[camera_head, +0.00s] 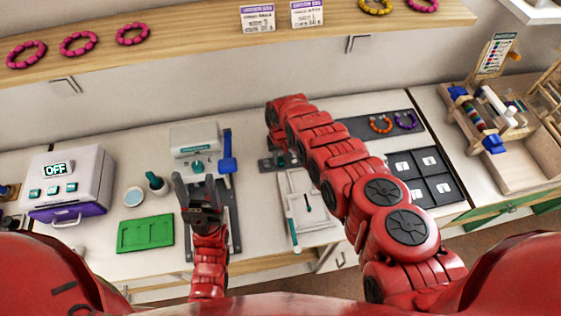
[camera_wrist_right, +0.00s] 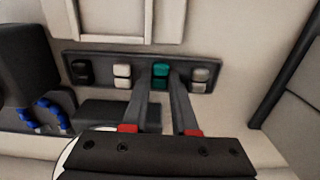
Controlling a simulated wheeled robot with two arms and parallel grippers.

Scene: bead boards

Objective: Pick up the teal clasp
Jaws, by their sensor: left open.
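The teal clasp (camera_wrist_right: 160,70) sits in a dark rack (camera_wrist_right: 105,66), between pairs of white and grey clasps, in the right wrist view. A darker teal piece shows just below it. My right gripper (camera_wrist_right: 161,78) is open, with its fingertips apart on either side of the teal clasp in the picture. I cannot tell whether they touch it. In the head view the rack (camera_head: 265,164) is partly hidden by my right arm. My left gripper (camera_head: 194,180) is open and empty, above a dark grey board left of centre.
A white tray (camera_head: 323,222) lies in front of the rack. A green tray (camera_head: 145,233) and a machine reading OFF (camera_head: 90,165) stand at left.

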